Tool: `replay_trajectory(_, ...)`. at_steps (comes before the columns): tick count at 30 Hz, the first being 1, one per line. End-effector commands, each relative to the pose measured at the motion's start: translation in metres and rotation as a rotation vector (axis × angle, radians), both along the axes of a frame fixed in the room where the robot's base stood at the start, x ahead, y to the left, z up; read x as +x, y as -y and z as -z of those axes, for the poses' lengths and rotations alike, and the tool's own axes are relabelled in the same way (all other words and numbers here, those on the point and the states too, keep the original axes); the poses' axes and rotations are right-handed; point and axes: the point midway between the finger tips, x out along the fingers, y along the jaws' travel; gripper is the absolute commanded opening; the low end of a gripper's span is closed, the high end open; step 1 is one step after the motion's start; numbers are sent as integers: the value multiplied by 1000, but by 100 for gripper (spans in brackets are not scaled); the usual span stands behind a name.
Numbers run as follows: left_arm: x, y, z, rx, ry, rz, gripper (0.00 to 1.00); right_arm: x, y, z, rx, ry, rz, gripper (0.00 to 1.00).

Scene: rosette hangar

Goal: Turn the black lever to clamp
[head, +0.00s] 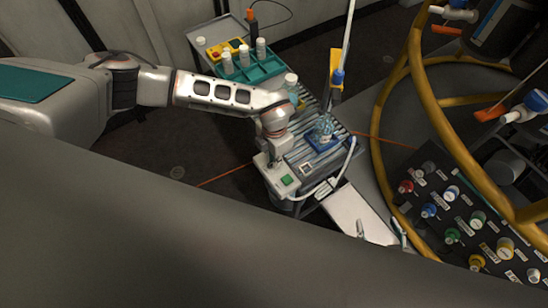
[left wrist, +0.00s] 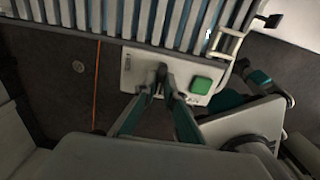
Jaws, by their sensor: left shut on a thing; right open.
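A light grey control box (head: 285,191) with a square green button (head: 287,181) sits at the near end of the roller conveyor. The box (left wrist: 133,73) and green button (left wrist: 201,85) also show in the left wrist view. My left gripper (head: 274,163) reaches down onto the box, left of the button. In the left wrist view its fingers (left wrist: 163,76) close on a small dark part, apparently the black lever, mostly hidden between the fingertips. A clear bottle stands in a blue holder (head: 313,143) on the conveyor. My right gripper (head: 380,232) is open and empty at the lower right.
The roller conveyor (head: 303,157) runs behind the box, with a white bent tube (head: 349,158) at its right side. A teal rack (head: 262,74) with white-capped bottles stands at the back. A yellow ring frame (head: 378,130) and dark valve panel (head: 430,190) fill the right.

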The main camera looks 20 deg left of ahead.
Motion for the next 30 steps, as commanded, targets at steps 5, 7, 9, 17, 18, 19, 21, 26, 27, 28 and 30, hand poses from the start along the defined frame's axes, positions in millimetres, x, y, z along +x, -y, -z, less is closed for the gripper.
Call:
replay_trajectory(5, 0, 1, 0, -2, 1, -10, 0, -1, 1, 2, -2, -6, -1, 60)
replay_trajectory(7, 0, 1, 0, -2, 1, -10, 0, -2, 1, 3, -2, -7, -1, 60)
replay_trajectory(9, 0, 1, 0, -2, 1, -10, 0, -2, 1, 3, -2, -7, -1, 60)
replay_trajectory(17, 0, 1, -1, -2, 1, -9, 17, -2, 1, 3, -2, -6, -1, 60)
replay_trajectory(18, 0, 1, 0, -2, 1, -9, 17, -1, 1, 2, -2, -6, -1, 60)
replay_trajectory(19, 0, 1, 0, -2, 1, -9, 17, -1, 1, 2, -2, -5, -1, 60)
replay_trajectory(21, 0, 1, 0, -1, 1, -9, 17, -1, 1, 1, -2, -3, 0, 60)
replay_trajectory(26, 1, 0, -4, -1, 2, -9, 17, -1, 2, 0, -5, -2, -2, 60)
replay_trajectory(27, 1, 0, -7, 0, 2, -9, 17, -1, 2, 0, -4, -2, -2, 60)
replay_trajectory(28, 1, 0, -10, 0, 2, -9, 17, -1, 1, 0, -4, -2, -2, 60)
replay_trajectory(30, 1, 1, -19, -2, 4, -7, 17, -1, 1, 1, -3, -2, -1, 60)
